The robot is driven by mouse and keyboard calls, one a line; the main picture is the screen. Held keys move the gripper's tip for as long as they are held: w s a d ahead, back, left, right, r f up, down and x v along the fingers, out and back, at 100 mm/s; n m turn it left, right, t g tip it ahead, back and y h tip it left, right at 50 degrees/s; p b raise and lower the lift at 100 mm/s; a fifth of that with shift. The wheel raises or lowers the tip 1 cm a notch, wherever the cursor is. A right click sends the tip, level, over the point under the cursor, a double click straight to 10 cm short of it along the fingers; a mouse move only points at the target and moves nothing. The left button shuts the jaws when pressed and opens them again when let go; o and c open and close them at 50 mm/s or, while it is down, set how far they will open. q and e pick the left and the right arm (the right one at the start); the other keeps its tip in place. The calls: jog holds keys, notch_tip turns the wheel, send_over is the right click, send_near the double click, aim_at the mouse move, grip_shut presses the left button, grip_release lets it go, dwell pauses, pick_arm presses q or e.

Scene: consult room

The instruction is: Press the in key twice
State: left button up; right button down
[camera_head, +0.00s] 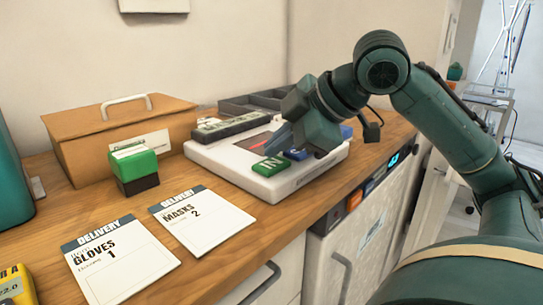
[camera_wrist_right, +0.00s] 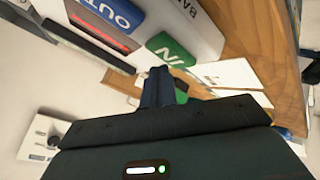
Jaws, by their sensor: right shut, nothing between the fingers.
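The green IN key (camera_head: 269,166) sits at the near left corner of a white keypad device (camera_head: 225,165) on the wooden counter. It also shows in the right wrist view (camera_wrist_right: 171,50). My right gripper (camera_head: 274,145) reaches in from the right, fingers pointing down and left, just above and behind the IN key. In the right wrist view its closed fingers (camera_wrist_right: 158,74) appear at the key's edge, with nothing held. I cannot tell whether they touch the key. The blue OUT key (camera_head: 297,154) lies beside the IN key, partly close under my gripper. My left gripper is not in view.
Two delivery cards, GLOVES (camera_head: 121,262) and MASKS (camera_head: 202,222), lie left of the device. A green stamp (camera_head: 134,168) and a wooden box (camera_head: 88,140) stand behind them. A dark tray (camera_head: 250,103) is behind the device. The counter's front edge is close.

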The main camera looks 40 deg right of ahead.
aim_at(278, 165)
jog(key=shift+r, duration=0.25)
notch_tip(278, 165, up, 5)
jog(key=p, duration=0.5)
jog(key=shift+f, duration=0.1)
dwell(2.4)
